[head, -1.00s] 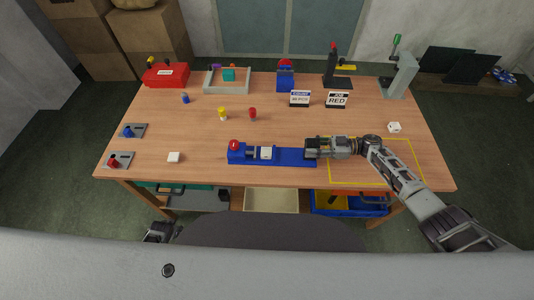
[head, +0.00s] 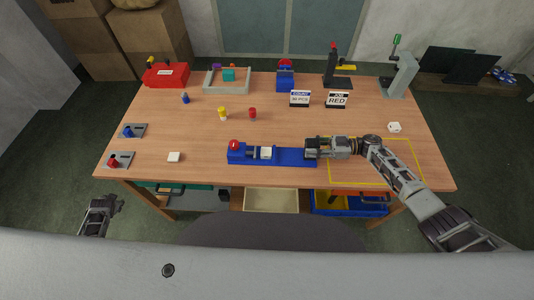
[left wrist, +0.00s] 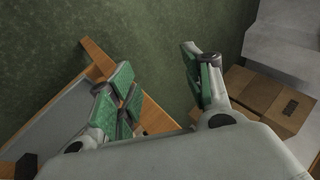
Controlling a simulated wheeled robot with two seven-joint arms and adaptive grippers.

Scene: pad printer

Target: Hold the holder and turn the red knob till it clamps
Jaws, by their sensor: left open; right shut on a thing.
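The blue holder (head: 287,157) lies along the front of the table, with a white block (head: 266,153) seated in it. The red knob (head: 234,145) is at the holder's left end. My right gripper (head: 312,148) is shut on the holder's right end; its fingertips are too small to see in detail. My left gripper (head: 112,203) is off the table, in front of its left front corner. It also shows in the left wrist view (left wrist: 160,85), open and empty, with green finger pads spread apart. The holder does not show in the left wrist view.
A loose white block (head: 174,157) lies left of the knob. Two grey plates with a blue knob (head: 129,132) and a red knob (head: 114,162) sit at the left edge. Yellow (head: 222,113) and red (head: 252,114) pieces stand mid-table. A sign reads RED (head: 337,100).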

